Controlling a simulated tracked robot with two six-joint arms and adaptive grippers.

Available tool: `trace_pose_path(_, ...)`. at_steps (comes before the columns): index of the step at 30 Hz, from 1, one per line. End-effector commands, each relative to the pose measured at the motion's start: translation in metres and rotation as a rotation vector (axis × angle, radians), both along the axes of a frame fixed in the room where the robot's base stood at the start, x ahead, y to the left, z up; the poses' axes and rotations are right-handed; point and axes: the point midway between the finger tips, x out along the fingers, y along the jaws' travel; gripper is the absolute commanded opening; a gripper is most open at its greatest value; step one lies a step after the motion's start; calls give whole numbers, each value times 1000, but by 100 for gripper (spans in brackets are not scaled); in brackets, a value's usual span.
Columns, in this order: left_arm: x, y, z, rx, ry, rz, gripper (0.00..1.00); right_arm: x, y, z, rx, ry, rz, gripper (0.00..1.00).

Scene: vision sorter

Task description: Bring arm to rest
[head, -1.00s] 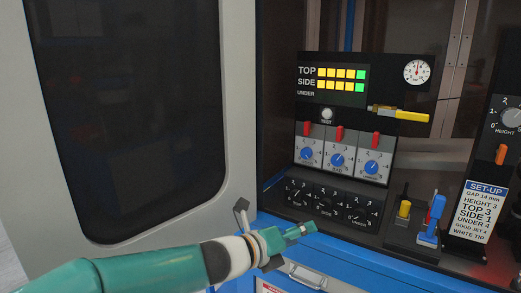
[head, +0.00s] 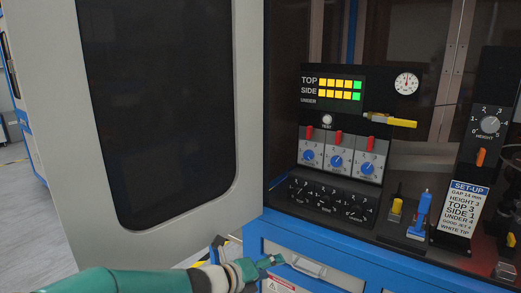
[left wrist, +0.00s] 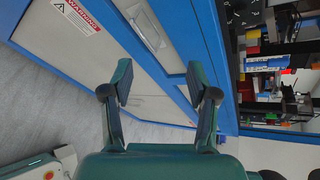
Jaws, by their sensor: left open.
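My left arm comes in low from the left in the head view. Its gripper (head: 272,262) is in front of the blue and grey cabinet front, below the control panel (head: 336,205). In the left wrist view the left gripper (left wrist: 162,90) has its two fingers well apart with nothing between them. The drawer handle (left wrist: 147,27) and warning label (left wrist: 74,14) lie beyond the fingers. My right gripper is not in the head view.
A large grey door with a dark window (head: 160,110) stands open at left. Blue knobs (head: 336,161), red levers, a yellow-handled tool (head: 395,122), a blue upright piece (head: 420,212) and a set-up card (head: 462,212) fill the station. Grey floor shows at left.

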Motion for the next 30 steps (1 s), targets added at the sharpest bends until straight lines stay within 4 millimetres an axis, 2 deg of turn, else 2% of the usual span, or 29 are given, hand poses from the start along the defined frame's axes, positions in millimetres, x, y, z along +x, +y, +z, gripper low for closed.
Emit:
trace_pose_path(5,-17,39,-74,-64,264,139,59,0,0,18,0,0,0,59)
trace_pose_path(8,-47,66,-131,-165,523,306,59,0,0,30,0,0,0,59)
trace_pose_path(9,-64,77,-154,-218,643,396,59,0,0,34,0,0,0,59)
trace_pose_path(11,-94,92,-187,-309,836,552,59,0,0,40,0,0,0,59)
trace_pose_path(12,-117,100,-206,-372,964,667,59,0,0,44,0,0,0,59)
trace_pose_path(14,-154,111,-232,-469,1155,861,59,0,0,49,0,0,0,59)
trace_pose_path(16,-201,121,-256,-586,1369,1122,59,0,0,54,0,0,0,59)
trace_pose_path(19,-270,129,-277,-754,1622,1556,59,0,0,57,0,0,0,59)
trace_pose_path(21,-302,131,-283,-864,1712,1834,59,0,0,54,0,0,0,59)
trace_pose_path(23,-317,135,-283,-959,1739,2028,59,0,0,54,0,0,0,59)
trace_pose_path(25,-323,138,-284,-1059,1740,2186,59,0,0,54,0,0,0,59)
trace_pose_path(30,-322,142,-285,-1185,1736,2328,59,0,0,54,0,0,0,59)
